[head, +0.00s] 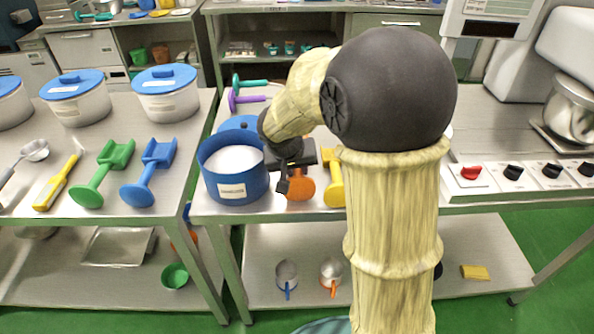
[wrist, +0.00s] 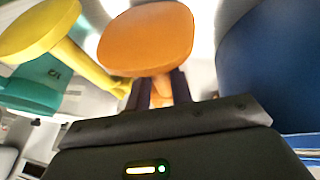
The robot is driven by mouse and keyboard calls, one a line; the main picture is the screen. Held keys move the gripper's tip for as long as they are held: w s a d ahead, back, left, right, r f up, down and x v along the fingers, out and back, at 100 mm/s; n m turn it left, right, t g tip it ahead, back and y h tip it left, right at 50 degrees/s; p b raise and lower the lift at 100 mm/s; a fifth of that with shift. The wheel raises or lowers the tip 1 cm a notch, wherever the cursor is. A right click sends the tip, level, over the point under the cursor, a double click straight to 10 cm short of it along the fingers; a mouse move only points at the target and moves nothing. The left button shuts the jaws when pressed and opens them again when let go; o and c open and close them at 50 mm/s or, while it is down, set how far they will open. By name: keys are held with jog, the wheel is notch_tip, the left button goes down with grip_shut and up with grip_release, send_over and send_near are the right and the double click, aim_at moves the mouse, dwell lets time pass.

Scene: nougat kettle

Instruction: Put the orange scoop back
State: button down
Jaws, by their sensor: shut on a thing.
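The orange scoop (head: 300,188) is at the front of the middle bench, right of a blue pot, partly hidden behind my gripper (head: 289,178) and arm. In the wrist view, the rounded orange end of the scoop (wrist: 147,40) fills the upper middle. Its narrow orange handle runs down between the two dark fingers of my gripper (wrist: 160,92), which is shut on it. I cannot tell whether the scoop touches the bench.
The blue pot (head: 234,188) of white powder stands close left; its side shows in the wrist view (wrist: 270,70). A yellow scoop (head: 334,188) is close right. Purple (head: 246,99) and teal (head: 249,84) scoops lie behind. Green (head: 103,172) and blue (head: 149,173) scoops lie on the left bench.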

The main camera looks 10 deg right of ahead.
jog(key=c, duration=1.2)
grip_release()
jog(key=shift+c, duration=0.2)
jog(key=p+v, duration=0.2)
jog(key=v, duration=1)
jog(key=shift+n+g+y, duration=0.6)
jog(key=shift+y, duration=0.2)
jog(key=s+f, duration=0.1)
jog(key=f, duration=0.1)
jog(key=s+d+f, duration=0.1)
jog(key=s+f, duration=0.1)
jog(key=s+d+f, duration=0.1)
jog(key=f, duration=0.1)
jog(key=shift+s+f, duration=0.15)
jog(key=shift+s, duration=0.25)
jog(key=s+d+f+y, duration=0.1)
jog(key=s+d+f, duration=0.1)
jog(key=s+f, duration=0.5)
jog(key=shift+s+d+n, duration=0.25)
jog(key=shift+s+n, duration=0.05)
jog(key=shift+s, duration=0.05)
jog(key=shift+r, duration=0.1)
